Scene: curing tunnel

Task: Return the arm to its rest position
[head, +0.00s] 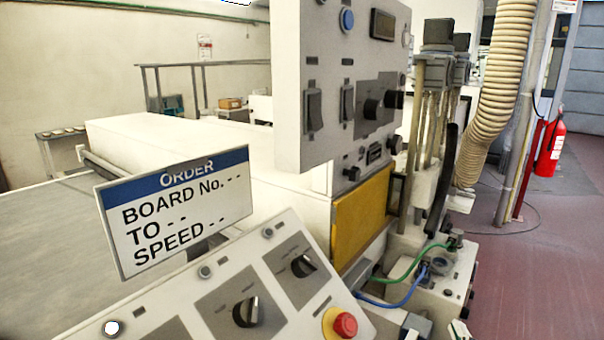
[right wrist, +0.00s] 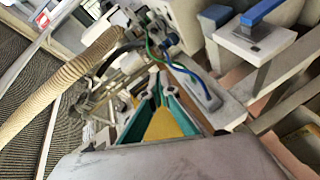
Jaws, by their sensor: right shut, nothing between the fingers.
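My right gripper (right wrist: 156,82) shows in the right wrist view, with teal-lined fingers that come together towards their tips. It is shut and holds nothing. In the head view I cannot clearly make out this gripper among the small parts at the bottom edge. My left gripper is not in view.
A control desk (head: 190,310) with knobs and a red stop button (head: 345,325) stands in front, with an order sign (head: 180,210) above it. A switch box (head: 300,60), green cable (head: 405,262), blue cable (head: 385,303) and ribbed hose (head: 495,85) are close.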

